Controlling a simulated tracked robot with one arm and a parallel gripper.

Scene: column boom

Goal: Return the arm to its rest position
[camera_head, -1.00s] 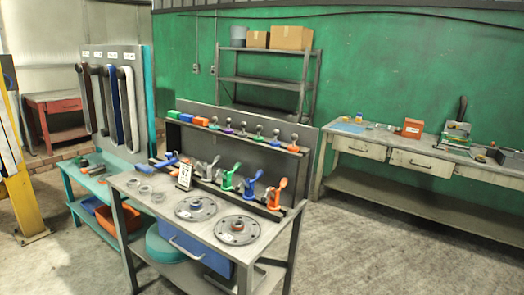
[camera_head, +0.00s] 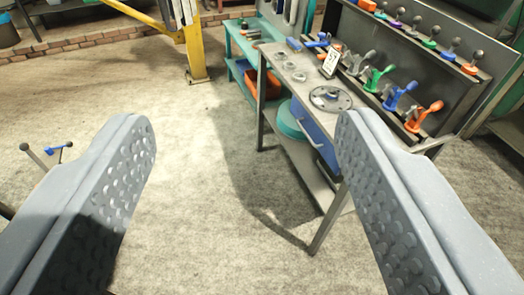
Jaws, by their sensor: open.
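My gripper (camera_head: 245,170) shows as two grey fingers with dimpled pads, one at the lower left and one at the lower right. The right finger covers part of the grey workbench (camera_head: 262,75). The rest of my arm is not in view.
The workbench at the right holds a round flange (camera_head: 331,97), a rack of coloured toggle clamps (camera_head: 400,95) and small knobs. A teal bench (camera_head: 240,45) and a yellow post (camera_head: 195,40) stand behind. The floor (camera_head: 190,200) at centre-left is open.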

